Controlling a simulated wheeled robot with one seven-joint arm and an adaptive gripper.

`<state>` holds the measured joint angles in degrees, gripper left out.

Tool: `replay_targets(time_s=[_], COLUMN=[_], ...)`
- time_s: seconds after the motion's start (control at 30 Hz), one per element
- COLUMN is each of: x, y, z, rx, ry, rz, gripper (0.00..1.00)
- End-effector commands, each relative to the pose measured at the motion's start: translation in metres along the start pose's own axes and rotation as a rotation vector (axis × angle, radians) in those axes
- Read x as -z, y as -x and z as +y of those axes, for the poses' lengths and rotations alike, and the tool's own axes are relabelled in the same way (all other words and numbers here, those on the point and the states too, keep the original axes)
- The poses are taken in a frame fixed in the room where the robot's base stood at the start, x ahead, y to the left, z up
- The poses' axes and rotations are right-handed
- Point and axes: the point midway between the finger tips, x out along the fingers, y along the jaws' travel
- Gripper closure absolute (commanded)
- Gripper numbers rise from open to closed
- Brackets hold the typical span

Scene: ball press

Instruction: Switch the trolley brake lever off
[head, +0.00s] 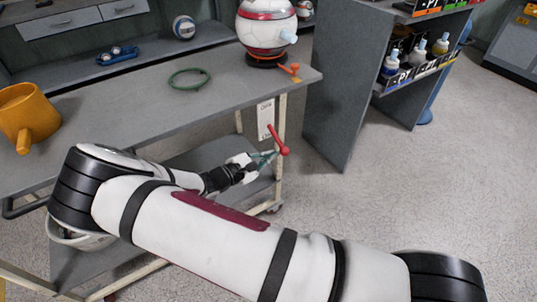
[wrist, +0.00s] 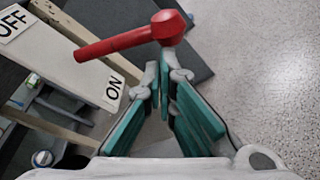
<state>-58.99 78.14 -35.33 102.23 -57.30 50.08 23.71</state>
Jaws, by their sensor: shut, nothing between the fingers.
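The red brake lever (head: 279,141) sits on a white label plate (head: 265,118) on the trolley's end post. In the wrist view the lever (wrist: 118,44) crosses the upper middle, with its thick knob to the right. The plate (wrist: 66,57) reads OFF at upper left and ON nearer my fingers. The lever slants toward the ON end, its knob beyond the plate. My gripper (wrist: 163,76) has teal fingers, shut and empty, with tips just below the lever near the knob. I cannot tell whether they touch it. My gripper also shows in the head view (head: 272,157), left of the knob.
The grey trolley top (head: 130,100) holds an orange mug (head: 27,115), a green ring (head: 189,78) and a white-and-red ball machine (head: 267,29). A grey shelf unit (head: 340,85) with bottles stands to the right. The floor (head: 440,180) right of the trolley is clear.

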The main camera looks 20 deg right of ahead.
Motion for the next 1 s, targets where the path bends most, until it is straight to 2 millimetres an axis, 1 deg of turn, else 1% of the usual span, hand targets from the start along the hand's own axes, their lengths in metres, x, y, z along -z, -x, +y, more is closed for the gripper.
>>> replay_targets(time_s=[0.37,0.57,0.77,1.0], x=[-0.006,-0.015,-0.03,-0.048], y=[0.002,0.003,0.006,0.011], z=[0.001,0.003,0.007,0.016], rx=[0.014,0.033,0.069,0.122], ry=[0.059,0.13,0.27,0.483], rz=[-0.001,-0.002,-0.002,-0.002], gripper=[1.0,1.0,1.0,1.0])
